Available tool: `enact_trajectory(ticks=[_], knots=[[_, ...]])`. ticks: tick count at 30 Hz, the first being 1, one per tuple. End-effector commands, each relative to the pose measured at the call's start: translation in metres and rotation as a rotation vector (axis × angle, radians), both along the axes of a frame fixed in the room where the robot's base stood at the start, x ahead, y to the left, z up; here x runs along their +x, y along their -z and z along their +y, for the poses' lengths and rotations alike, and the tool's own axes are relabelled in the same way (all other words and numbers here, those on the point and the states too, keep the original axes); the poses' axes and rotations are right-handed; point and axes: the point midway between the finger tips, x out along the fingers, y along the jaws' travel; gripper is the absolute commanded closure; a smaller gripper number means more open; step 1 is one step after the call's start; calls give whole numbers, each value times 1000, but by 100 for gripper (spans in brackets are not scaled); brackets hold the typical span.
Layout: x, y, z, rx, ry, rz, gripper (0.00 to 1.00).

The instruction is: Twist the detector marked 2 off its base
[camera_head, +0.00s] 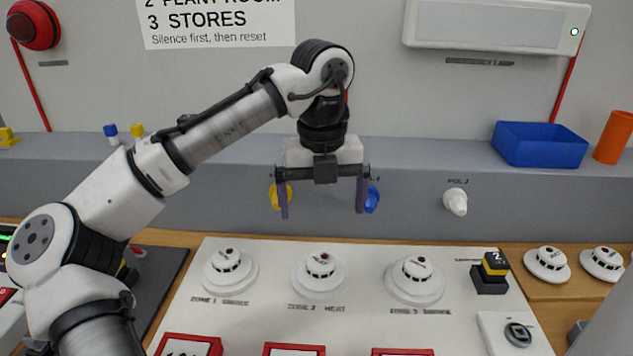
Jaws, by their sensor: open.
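The detector marked 2 (320,265) is a round white unit on its base, the middle of three on the white sloping panel (345,322). The lettering below it reads roughly "ZONE 2 HEAT". My gripper (323,210) points down, its two dark fingers wide apart and empty. In the picture it appears above and apart from this detector; the exact gap cannot be told from this one view.
Similar detectors flank it at left (228,264) and right (415,271). Two loose detectors (547,262) (601,261) lie further right. A blue bin (539,146) and orange cup (613,138) are on the back ledge.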

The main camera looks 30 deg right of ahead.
Motion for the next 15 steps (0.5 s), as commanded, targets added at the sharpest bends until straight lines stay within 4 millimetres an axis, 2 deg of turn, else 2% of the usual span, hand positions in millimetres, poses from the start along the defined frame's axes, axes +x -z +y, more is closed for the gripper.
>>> enact_trajectory(ticks=[5,8,15], knots=[[-1,4,3,26,13,6,0],[-1,14,3,27,12,5,0],[-1,57,4,25,10,6,0]])
